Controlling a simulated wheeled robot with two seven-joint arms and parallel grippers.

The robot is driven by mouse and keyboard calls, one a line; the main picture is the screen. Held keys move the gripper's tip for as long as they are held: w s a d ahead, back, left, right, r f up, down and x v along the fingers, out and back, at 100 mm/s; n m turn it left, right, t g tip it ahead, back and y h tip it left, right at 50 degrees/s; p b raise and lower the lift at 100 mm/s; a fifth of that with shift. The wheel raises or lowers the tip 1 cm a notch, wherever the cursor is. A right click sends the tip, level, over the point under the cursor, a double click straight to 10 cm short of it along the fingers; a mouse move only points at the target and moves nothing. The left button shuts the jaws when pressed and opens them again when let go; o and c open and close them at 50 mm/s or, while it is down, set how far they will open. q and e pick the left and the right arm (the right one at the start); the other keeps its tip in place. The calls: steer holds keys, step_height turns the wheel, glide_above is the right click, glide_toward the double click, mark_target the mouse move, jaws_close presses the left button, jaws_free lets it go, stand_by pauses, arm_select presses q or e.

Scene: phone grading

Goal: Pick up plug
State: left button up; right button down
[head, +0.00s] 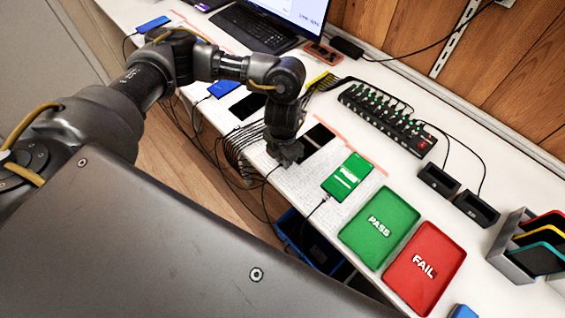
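My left gripper (287,155) points down over the white table's front edge, close to the lower end of a black phone (318,135). Its fingertips are small and dark, so I cannot tell whether they are open or hold anything. A cable runs over the edge near the fingertips; any plug there is hidden. A phone with a green screen (347,177) lies to the right, with a cable plug (326,198) at its lower end. My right gripper is out of view.
A green PASS tray (379,253) and a red FAIL tray (424,300) lie to the right. A black power hub (385,118) stands behind. Several cables hang over the front edge. A laptop keyboard (252,27) is at the back, and a grey rack (512,268) at the right.

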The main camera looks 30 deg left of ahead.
arm_select(q)
jaws_close()
steer(key=shift+r, duration=0.15)
